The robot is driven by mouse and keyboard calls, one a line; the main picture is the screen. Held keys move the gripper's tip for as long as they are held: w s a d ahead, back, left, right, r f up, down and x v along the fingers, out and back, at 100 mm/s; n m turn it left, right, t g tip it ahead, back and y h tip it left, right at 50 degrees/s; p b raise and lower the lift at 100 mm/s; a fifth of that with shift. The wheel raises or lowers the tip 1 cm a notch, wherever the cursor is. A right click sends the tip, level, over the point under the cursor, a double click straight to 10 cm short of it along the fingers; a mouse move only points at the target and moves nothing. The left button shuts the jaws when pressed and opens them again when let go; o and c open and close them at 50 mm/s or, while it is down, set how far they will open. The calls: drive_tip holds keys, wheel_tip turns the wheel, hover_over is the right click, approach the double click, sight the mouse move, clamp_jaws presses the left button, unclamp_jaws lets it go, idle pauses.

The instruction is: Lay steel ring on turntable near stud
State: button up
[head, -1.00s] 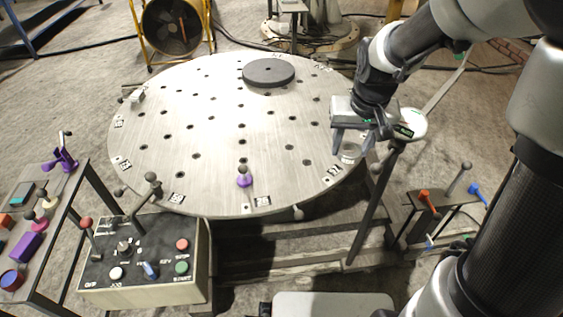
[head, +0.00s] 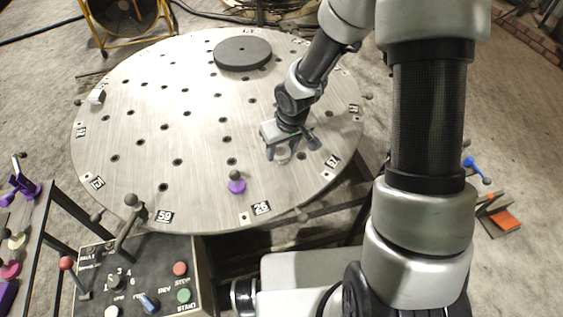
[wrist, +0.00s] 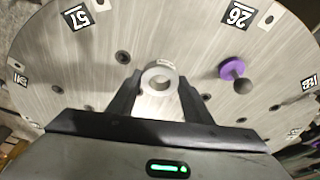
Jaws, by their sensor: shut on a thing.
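The steel ring (wrist: 158,79) is a short silvery ring held between the two fingers of my gripper (wrist: 158,100) in the wrist view. In the head view the ring (head: 283,157) shows partly below my gripper (head: 290,148), over the right front part of the round metal turntable (head: 130,110). I cannot tell whether the ring touches the surface. The stud (head: 236,184), with a purple base and dark ball top, stands upright on the turntable left of the ring in the head view. In the wrist view the stud (wrist: 236,77) is to the right of the ring.
A dark round disc (head: 242,53) lies at the turntable's back. A small white block (head: 96,97) sits at its left edge. The control box (head: 140,280) with levers and buttons stands at the front left. The plate between ring and stud is clear apart from holes.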

sight(282, 168)
drive_tip(key=shift+s+d+b+x, duration=0.1)
drive_tip(key=shift+s+b+x, duration=0.1)
drive_tip(key=shift+x, duration=0.55)
drive_tip(key=shift+s+d+b+x, duration=0.1)
drive_tip(key=shift+b+x, duration=0.05)
drive_tip(key=shift+x, duration=0.65)
drive_tip(key=shift+s+d+b+x, duration=0.1)
drive_tip(key=shift+s+b+x, duration=0.1)
drive_tip(key=shift+x, duration=0.55)
drive_tip(key=shift+f, duration=0.15)
drive_tip(key=shift+f, duration=0.2)
drive_tip(key=o, duration=1.3)
